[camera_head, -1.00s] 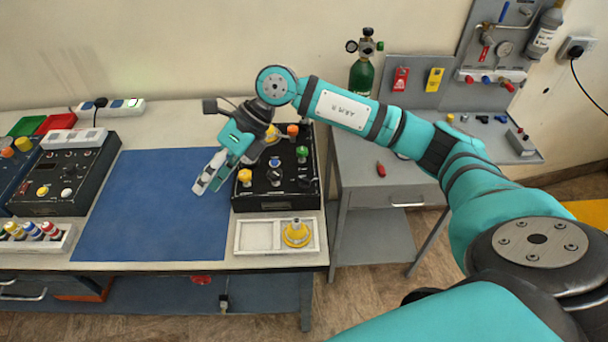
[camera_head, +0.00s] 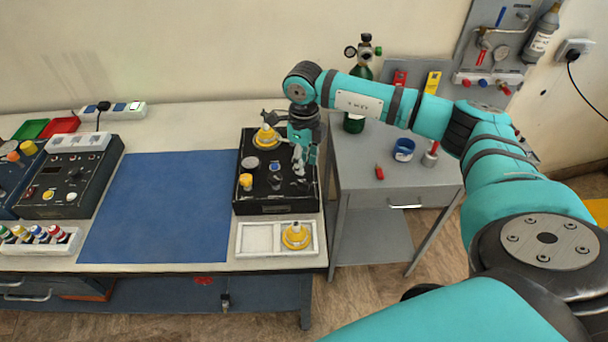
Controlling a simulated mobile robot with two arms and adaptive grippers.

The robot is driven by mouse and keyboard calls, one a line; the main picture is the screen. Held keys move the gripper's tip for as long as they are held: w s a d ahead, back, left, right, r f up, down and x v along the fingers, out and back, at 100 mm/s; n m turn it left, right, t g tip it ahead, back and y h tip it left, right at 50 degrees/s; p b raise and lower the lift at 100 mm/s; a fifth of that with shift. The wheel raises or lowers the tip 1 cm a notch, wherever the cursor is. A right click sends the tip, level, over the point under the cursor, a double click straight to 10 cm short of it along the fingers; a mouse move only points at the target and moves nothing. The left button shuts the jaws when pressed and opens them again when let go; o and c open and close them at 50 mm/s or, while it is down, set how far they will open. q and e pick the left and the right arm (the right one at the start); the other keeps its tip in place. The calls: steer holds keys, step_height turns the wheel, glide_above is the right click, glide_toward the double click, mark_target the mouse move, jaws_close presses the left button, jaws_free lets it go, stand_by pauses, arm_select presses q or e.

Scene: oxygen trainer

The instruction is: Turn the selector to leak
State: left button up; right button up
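The black trainer box (camera_head: 277,208) stands on the bench, its top carrying several knobs. A yellow knob (camera_head: 246,181) is at its left, a dark selector-like knob (camera_head: 275,181) at front middle, and a yellow fitting (camera_head: 266,138) at the back. The labels are too small to read, so I cannot tell which knob is the selector or where it points. My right gripper (camera_head: 301,170) points down over the right part of the box and hides knobs there. Whether its fingers are open or touch a knob is unclear. My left gripper is out of view.
A white tray (camera_head: 262,252) with a yellow fitting (camera_head: 297,236) sits before the box. A blue mat (camera_head: 160,205) lies clear to the left.

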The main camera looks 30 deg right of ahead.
mark_target(304, 182)
step_height(304, 182, down, 7)
steer(key=shift+f+p, duration=0.15)
steer(key=shift+p, duration=0.6)
jaws_close()
